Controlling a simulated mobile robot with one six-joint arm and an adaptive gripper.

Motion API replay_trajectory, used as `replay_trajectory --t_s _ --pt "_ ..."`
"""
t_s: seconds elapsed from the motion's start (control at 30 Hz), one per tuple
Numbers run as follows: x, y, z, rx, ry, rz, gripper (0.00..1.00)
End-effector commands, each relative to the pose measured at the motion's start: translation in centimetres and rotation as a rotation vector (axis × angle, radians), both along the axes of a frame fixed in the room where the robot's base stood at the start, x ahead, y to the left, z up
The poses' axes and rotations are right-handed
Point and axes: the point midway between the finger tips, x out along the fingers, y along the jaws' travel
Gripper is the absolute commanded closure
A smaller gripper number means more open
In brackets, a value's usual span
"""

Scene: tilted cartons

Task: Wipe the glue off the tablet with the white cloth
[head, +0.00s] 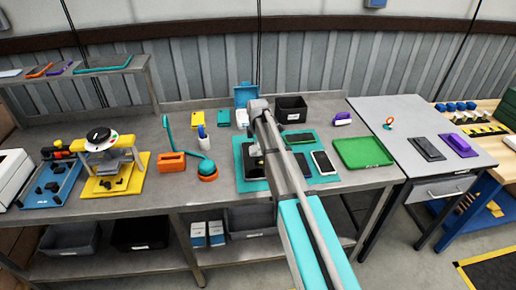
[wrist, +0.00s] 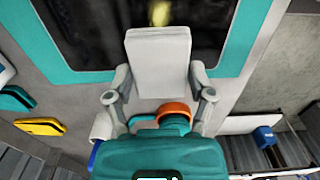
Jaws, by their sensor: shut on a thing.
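The white cloth (wrist: 158,62) is a folded pad between the fingers of my gripper (wrist: 159,88) in the wrist view. The tablet (wrist: 90,28) shows there as a dark, glossy screen beyond the cloth, lying on the teal mat (wrist: 228,62). A yellowish blurred patch, likely the glue (wrist: 159,13), is on the screen just past the cloth's edge. I cannot tell whether the cloth touches the screen. In the head view my gripper (head: 257,150) is over the left part of the teal mat (head: 283,183), and my arm hides part of the tablet.
A white-edged phone (head: 324,162) and another dark device (head: 299,138) lie on the mat's right side. An orange-based lamp (head: 208,170) stands left of the mat. A black bin (head: 291,108) is behind it, and a green tray (head: 363,152) is to the right.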

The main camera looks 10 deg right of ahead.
Motion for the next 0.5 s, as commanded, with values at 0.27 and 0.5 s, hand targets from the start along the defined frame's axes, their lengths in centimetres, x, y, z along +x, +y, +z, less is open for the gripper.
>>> replay_trajectory --t_s 0.27,0.5 --pt "0.0 0.0 0.2 0.0 0.0 0.0 0.68" --pt "0.0 0.0 1.8 0.0 0.0 0.0 0.68"
